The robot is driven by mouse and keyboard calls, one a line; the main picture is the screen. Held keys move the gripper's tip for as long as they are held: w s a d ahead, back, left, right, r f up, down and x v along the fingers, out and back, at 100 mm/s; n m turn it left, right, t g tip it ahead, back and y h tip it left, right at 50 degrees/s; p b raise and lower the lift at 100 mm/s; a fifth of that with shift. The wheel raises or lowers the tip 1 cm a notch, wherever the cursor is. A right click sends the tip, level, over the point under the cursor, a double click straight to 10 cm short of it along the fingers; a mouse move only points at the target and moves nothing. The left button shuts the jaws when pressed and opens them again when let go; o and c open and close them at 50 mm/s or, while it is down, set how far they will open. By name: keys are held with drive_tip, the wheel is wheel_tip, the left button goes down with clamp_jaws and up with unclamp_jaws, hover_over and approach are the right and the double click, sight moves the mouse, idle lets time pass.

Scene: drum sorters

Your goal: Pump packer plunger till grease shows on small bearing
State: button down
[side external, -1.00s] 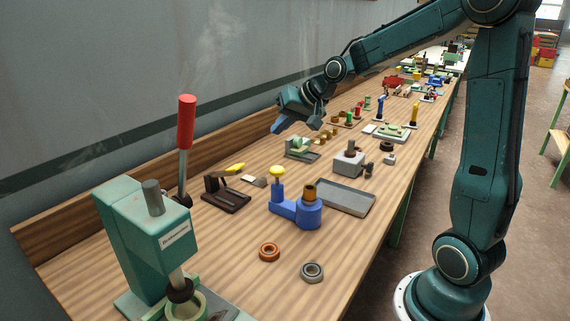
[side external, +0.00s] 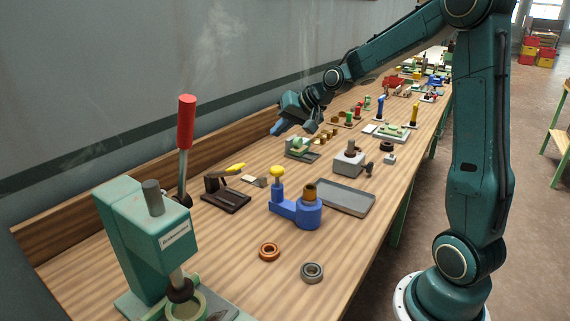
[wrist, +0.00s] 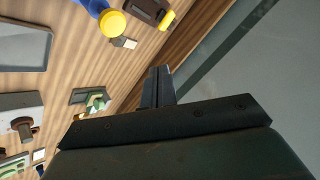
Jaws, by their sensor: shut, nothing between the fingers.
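The bearing packer (side external: 298,211) is blue, with a yellow-topped plunger (side external: 277,173) on its left and a brown part on its right cup. The plunger's yellow knob also shows at the top of the wrist view (wrist: 111,22). Two bearings lie in front of the packer: an orange-brown one (side external: 269,251) and a grey one (side external: 312,271), which looks slightly larger. I see no grease on either at this size. My gripper (side external: 275,130) is shut and empty, above the back of the bench beyond the packer. Its fingers (wrist: 158,84) show together in the wrist view.
A green press (side external: 150,235) with a red-handled lever (side external: 186,122) stands at the near left. A grey tray (side external: 345,195) lies right of the packer, and a dark block with a yellow handle (side external: 226,190) to its left. The wall runs behind the bench.

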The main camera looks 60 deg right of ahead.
sight(278, 169)
drive_tip(key=shift+f, duration=3.95)
drive_tip(key=shift+f, duration=0.2)
drive_tip(key=shift+f, duration=0.25)
drive_tip(key=shift+f, duration=1.35)
idle(1.1)
drive_tip(key=shift+r, duration=0.1)
idle(0.3)
drive_tip(key=shift+r, duration=1.7)
